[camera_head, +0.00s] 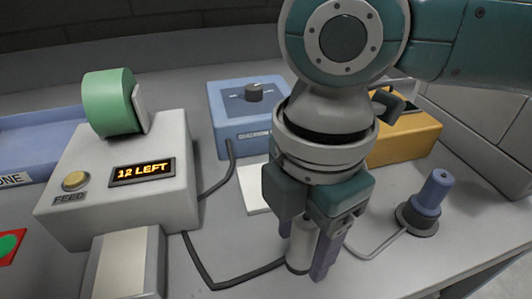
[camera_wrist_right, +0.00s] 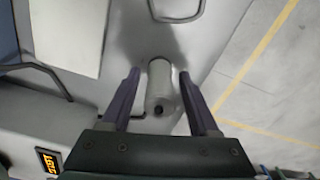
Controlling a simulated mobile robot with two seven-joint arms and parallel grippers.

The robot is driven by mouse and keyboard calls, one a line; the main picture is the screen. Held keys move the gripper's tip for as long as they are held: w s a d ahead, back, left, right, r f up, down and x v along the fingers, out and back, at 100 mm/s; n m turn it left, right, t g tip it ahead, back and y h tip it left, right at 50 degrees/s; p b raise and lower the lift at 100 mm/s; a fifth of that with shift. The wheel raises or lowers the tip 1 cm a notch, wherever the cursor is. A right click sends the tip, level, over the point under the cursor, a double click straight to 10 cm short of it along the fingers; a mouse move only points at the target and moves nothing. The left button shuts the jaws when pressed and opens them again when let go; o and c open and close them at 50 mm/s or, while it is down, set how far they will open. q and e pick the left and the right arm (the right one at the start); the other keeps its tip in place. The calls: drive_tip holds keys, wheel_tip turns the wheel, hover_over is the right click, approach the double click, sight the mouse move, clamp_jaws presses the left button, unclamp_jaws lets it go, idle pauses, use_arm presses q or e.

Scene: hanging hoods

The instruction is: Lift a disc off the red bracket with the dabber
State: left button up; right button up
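A pale grey upright cylinder (camera_head: 298,246), which may be the dabber, stands on the counter under my right gripper (camera_head: 325,262). In the right wrist view the cylinder (camera_wrist_right: 159,80) is between the two fingers of my right gripper (camera_wrist_right: 160,92), with a gap on each side. The gripper is open around it and not closed on it. A red piece (camera_head: 5,256) with a green disc (camera_head: 9,243) on it is cut off at the left edge of the head view. I cannot tell whether it is the red bracket. My left gripper is not in view.
A grey box (camera_head: 80,215) with a "12 LEFT" display and a green roll (camera_head: 107,102) stands left. A blue box (camera_head: 223,102) with a knob and a yellow box (camera_head: 408,138) stand behind. A blue post (camera_head: 433,192) on a dark base stands right. Cords cross the counter.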

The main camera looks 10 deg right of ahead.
clamp_jaws()
drive_tip(key=shift+r, duration=0.15)
idle(0.4)
wheel_tip(320, 180, up, 20)
drive_tip(key=p, duration=0.3)
drive_tip(key=shift+p, duration=0.35)
drive_tip(key=shift+c, duration=2.1)
unclamp_jaws()
clamp_jaws()
